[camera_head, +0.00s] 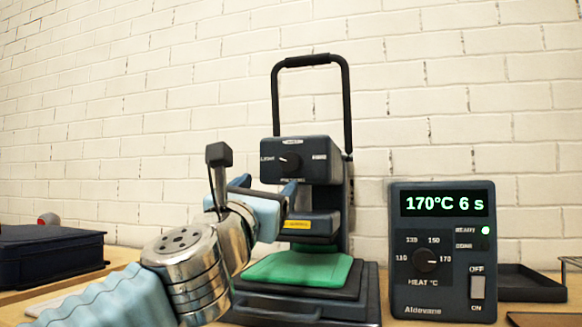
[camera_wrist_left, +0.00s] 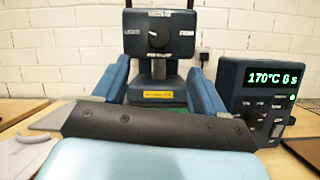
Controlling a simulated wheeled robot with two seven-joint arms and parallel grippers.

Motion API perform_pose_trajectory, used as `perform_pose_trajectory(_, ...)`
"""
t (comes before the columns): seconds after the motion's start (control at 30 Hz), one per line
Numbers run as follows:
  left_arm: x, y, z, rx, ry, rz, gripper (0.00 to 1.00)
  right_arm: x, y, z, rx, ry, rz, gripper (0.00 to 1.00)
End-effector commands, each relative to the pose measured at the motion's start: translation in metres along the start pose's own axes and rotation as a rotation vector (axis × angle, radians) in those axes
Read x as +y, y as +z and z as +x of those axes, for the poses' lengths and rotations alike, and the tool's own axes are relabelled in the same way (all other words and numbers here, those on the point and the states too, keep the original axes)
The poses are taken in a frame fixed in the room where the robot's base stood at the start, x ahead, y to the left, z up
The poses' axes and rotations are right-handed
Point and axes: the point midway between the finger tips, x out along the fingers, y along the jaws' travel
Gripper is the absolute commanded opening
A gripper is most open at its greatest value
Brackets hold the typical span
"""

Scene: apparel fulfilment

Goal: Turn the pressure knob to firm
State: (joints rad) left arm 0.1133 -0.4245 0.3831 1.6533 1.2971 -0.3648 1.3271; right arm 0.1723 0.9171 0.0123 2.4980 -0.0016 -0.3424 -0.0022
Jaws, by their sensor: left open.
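The pressure knob (camera_head: 290,160) is a round black dial on the dark head of the heat press (camera_head: 322,146). Its white pointer is toward the left label, which looks like "LIGHT"; the right label is too blurred to read surely. The knob also shows in the left wrist view (camera_wrist_left: 158,38), centred above and beyond the fingers. My left gripper (camera_head: 266,188) is open and empty, in front of the press head, a little below and left of the knob. The fingers (camera_wrist_left: 158,75) are spread either side of it and apart from it. My right gripper is not in view.
A green pad (camera_head: 300,268) lies on the press's lower plate, and a tall black handle (camera_head: 346,100) rises above. A control box (camera_head: 443,280) reading 170°C 6 s stands right. A dark blue case (camera_head: 50,258) is at left, a black tray (camera_head: 530,284) at right.

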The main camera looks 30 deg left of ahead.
Motion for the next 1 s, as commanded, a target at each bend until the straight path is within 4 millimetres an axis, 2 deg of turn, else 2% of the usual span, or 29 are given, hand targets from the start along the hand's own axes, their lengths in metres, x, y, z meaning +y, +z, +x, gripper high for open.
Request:
perform_pose_trajectory(0.3, 0.001, 0.0, 0.073, 0.004, 0.001, 0.0, 0.72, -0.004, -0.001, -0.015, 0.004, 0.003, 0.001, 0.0)
perform_pose_trajectory(0.5, 0.001, 0.001, 0.11, 0.003, 0.001, -0.001, 0.72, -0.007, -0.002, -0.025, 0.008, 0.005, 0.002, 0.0)
perform_pose_trajectory(0.7, 0.0, 0.0, 0.125, 0.001, 0.0, 0.0, 0.72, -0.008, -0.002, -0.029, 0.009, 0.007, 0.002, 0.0)
perform_pose_trajectory(1.0, 0.0, -0.001, 0.126, 0.001, 0.0, 0.0, 0.7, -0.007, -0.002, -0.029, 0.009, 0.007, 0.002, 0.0)
